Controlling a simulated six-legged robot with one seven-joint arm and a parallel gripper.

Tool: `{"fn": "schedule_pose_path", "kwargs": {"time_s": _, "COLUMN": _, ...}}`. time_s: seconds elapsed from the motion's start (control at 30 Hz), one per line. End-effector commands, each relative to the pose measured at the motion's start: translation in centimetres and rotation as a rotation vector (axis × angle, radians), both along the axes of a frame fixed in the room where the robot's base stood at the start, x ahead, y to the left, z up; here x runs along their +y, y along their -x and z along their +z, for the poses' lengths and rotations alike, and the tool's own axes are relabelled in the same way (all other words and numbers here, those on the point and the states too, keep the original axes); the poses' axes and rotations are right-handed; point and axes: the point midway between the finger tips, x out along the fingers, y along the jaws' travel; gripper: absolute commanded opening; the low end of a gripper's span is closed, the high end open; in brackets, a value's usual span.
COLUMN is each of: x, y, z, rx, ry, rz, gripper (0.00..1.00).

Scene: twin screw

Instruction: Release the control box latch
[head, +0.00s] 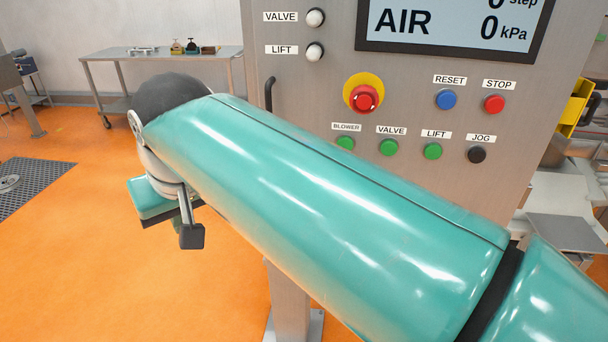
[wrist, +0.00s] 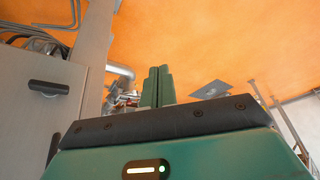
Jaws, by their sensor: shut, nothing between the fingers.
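The control box (head: 400,68) is a grey metal cabinet with a display, buttons and lamps on its front. A black handle-like part (head: 268,95), possibly the latch, sits at its left edge. In the wrist view a grey panel (wrist: 30,130) at the left carries a black bar-shaped handle (wrist: 48,88); I cannot tell for sure that it is the same part. My gripper (wrist: 157,72) has its two green fingers together and empty, to the right of that panel and apart from the handle. In the head view my teal arm crosses the box's lower front and the fingers are not clear.
The box front has a red emergency stop (head: 365,98) on yellow, and several coloured buttons. The box stands on a metal post (head: 288,300). A steel table (head: 160,54) stands at the back left. A floor grate (head: 28,185) lies at the left. Orange floor there is largely open.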

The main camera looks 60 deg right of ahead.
Motion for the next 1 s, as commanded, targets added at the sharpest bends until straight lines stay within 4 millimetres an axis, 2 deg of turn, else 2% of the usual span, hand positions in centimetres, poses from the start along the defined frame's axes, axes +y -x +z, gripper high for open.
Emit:
{"fn": "schedule_pose_path", "kwargs": {"time_s": 0.03, "x": -2.7, "y": -0.1, "z": 2.7, "rx": 0.012, "ry": -0.008, "rz": -0.089, "gripper": 0.0}}
{"fn": "schedule_pose_path", "kwargs": {"time_s": 0.13, "x": -7.6, "y": 0.9, "z": 7.5, "rx": 0.045, "ry": -0.024, "rz": -0.272, "gripper": 0.0}}
{"fn": "schedule_pose_path", "kwargs": {"time_s": 0.2, "x": -10.9, "y": 2.2, "z": 10.7, "rx": 0.067, "ry": -0.033, "rz": -0.407, "gripper": 0.0}}
{"fn": "schedule_pose_path", "kwargs": {"time_s": 0.3, "x": -14.5, "y": 4.6, "z": 14.6, "rx": 0.095, "ry": -0.044, "rz": -0.585, "gripper": 0.0}}
{"fn": "schedule_pose_path", "kwargs": {"time_s": 0.4, "x": -16.7, "y": 6.8, "z": 17.3, "rx": 0.116, "ry": -0.051, "rz": -0.723, "gripper": 0.0}}
{"fn": "schedule_pose_path", "kwargs": {"time_s": 0.5, "x": -17.7, "y": 8.2, "z": 19.0, "rx": 0.127, "ry": -0.055, "rz": -0.808, "gripper": 0.0}}
{"fn": "schedule_pose_path", "kwargs": {"time_s": 0.6, "x": -18.1, "y": 8.8, "z": 19.6, "rx": 0.132, "ry": -0.057, "rz": -0.842, "gripper": 0.0}}
{"fn": "schedule_pose_path", "kwargs": {"time_s": 1.0, "x": -18.2, "y": 8.8, "z": 19.1, "rx": 0.131, "ry": -0.058, "rz": -0.84, "gripper": 0.0}}
